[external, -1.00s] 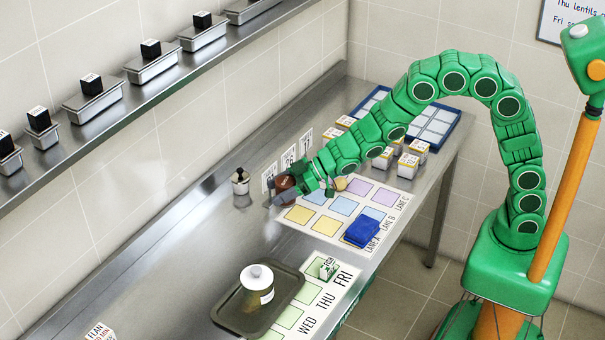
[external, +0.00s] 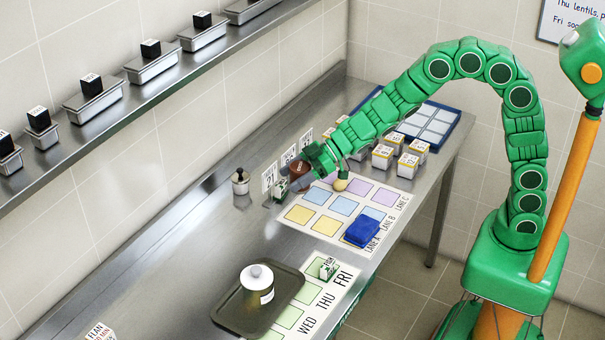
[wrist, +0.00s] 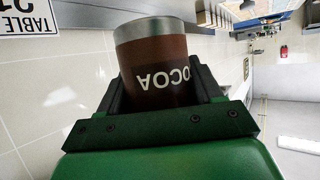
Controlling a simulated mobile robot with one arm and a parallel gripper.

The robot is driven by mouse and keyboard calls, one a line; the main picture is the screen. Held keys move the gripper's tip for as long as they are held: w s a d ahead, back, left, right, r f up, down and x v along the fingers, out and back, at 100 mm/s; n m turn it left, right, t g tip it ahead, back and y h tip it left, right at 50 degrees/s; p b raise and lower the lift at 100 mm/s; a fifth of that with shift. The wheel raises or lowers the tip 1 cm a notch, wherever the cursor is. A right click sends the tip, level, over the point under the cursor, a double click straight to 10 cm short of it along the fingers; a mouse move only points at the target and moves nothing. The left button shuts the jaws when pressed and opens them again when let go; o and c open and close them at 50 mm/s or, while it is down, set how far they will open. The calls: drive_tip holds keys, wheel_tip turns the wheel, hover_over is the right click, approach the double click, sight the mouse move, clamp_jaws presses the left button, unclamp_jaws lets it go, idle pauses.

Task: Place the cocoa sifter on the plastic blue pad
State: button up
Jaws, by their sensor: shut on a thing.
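The cocoa sifter (external: 299,177) is brown, and my gripper (external: 310,163) is shut on it near the card stands at the back of the counter. In the wrist view the cocoa sifter (wrist: 155,62) sits between the jaws, with its COCOA lettering upside down and its silver end at the top. A dark blue pad-like block (external: 362,231) lies at the front of the lane mat (external: 325,223), to the right of and nearer than the gripper. Light blue squares are also printed on the mat. I cannot tell whether the sifter touches the counter.
A small green and white box (external: 282,189) stands beside the sifter. A small jar (external: 240,181) is to its left. A round yellowish item (external: 340,184) is just right of the gripper. Several white boxes (external: 400,155) stand behind. A tray (external: 228,308) holds a lidded jar in front.

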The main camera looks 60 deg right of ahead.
sight(304, 169)
drive_tip(key=shift+s+d+r+n+g+y, duration=0.3)
drive_tip(key=shift+s+r+n+g, duration=0.2)
drive_tip(key=shift+s+r, duration=0.15)
drive_tip(key=shift+s+d+r+n+g, duration=0.2)
drive_tip(key=shift+s+r+n+g, duration=0.15)
drive_tip(key=shift+s, duration=0.25)
drive_tip(key=s+d+f+n+g+y, duration=0.1)
drive_tip(key=s+d+n+g, duration=0.45)
drive_tip(key=s, duration=0.75)
drive_tip(key=s+d+f+n+g+y, duration=0.1)
drive_tip(key=s+d+n+g, duration=0.15)
drive_tip(key=s+d, duration=0.85)
drive_tip(key=w+a+f, duration=0.8)
drive_tip(key=shift+a+f, duration=0.2)
drive_tip(key=shift+a, duration=0.1)
drive_tip(key=shift+w+a+f, duration=0.3)
drive_tip(key=shift+w+f, duration=0.35)
drive_tip(key=shift+f, duration=1.65)
drive_tip(key=shift+f, duration=0.15)
